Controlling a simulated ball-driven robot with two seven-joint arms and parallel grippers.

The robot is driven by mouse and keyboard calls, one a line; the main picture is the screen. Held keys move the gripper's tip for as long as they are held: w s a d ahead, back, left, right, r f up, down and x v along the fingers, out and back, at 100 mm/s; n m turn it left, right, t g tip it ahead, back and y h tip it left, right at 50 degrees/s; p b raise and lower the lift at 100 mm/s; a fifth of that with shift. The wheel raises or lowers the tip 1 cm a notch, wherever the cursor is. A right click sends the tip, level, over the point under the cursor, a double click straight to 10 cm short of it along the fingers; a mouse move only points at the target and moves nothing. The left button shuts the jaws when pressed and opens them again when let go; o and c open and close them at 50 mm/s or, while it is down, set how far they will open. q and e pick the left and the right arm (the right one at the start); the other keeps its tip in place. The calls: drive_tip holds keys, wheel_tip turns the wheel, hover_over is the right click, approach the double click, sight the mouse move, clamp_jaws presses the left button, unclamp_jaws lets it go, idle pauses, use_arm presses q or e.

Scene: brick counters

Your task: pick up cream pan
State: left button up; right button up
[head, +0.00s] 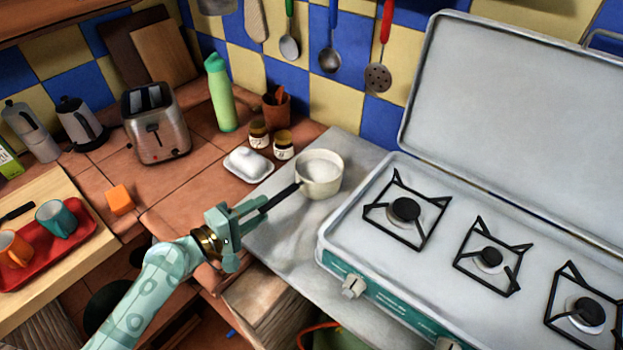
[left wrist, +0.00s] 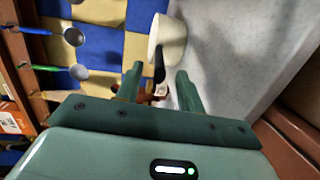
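The cream pan (head: 320,174) stands upright on the grey counter, left of the stove. Its dark handle (head: 281,197) points down-left toward my left gripper (head: 254,213). The left gripper is at the handle's free end. In the left wrist view, the pan (left wrist: 168,38) is beyond the fingertips. Its handle (left wrist: 160,66) reaches between the two spread fingers (left wrist: 160,72), with a gap visible on both sides. The gripper looks open and holds nothing. My right gripper is in neither view.
A white butter dish (head: 249,165) and two small jars (head: 283,145) stand left of the pan. The camping stove (head: 440,235) with its raised lid is close on the right. Bare grey counter (head: 290,240) lies in front of the pan.

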sight(295, 187)
use_arm(q)
drive_tip(key=x, duration=0.6)
drive_tip(key=shift+w, duration=0.3)
drive_tip(key=shift+s+a, duration=0.1)
clamp_jaws()
